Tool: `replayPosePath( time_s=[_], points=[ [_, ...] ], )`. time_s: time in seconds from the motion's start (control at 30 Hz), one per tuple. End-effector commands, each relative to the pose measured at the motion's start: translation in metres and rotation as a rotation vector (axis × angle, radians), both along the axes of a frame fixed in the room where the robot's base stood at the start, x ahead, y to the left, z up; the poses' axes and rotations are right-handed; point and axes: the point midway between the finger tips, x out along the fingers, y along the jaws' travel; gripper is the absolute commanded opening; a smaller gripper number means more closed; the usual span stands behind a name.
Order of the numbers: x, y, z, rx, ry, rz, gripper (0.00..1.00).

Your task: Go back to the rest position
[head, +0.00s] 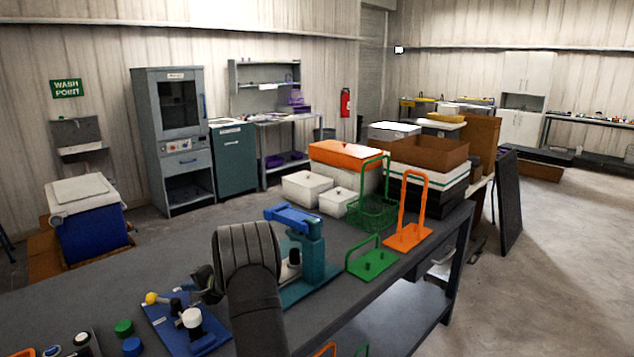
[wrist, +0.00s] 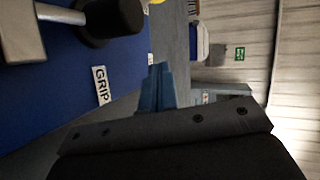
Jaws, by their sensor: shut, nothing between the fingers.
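My gripper (head: 205,286) is dark and shows partly behind my forearm in the head view, low over the bench next to a blue board (head: 187,325). It is shut and holds nothing. The board carries a yellow ball (head: 151,298), black parts and a white-topped knob (head: 192,318). In the wrist view the picture lies on its side. A dark bolted part of my gripper fills the bottom, and a blue surface with a GRIP label (wrist: 101,86) and a black knob (wrist: 105,22) are close by. I cannot tell whether my gripper touches the board.
A teal press (head: 300,250) with a blue top stands just right of my arm. Green (head: 371,262) and orange (head: 408,236) handled stands are further right. Green (head: 123,328) and blue (head: 132,346) caps lie front left.

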Motion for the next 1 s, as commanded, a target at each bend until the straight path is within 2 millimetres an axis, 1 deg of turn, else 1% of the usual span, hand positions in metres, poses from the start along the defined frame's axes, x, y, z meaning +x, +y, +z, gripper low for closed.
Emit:
replayPosePath(
  time_s=[0.17,0.3,0.43,0.57,0.8,1.0],
  points=[
    [-0.007,-0.02,-0.006,-0.031,0.02,-0.099,0.0],
    [-0.014,-0.039,0.002,-0.03,0.018,-0.101,0.0],
    [-0.018,-0.048,0.006,-0.031,0.018,-0.099,0.0],
    [-0.02,-0.052,0.008,-0.03,0.018,-0.098,0.0],
    [-0.021,-0.053,0.008,-0.03,0.018,-0.097,0.0],
    [-0.019,-0.047,0.005,-0.03,0.018,-0.096,0.0]
  ],
)
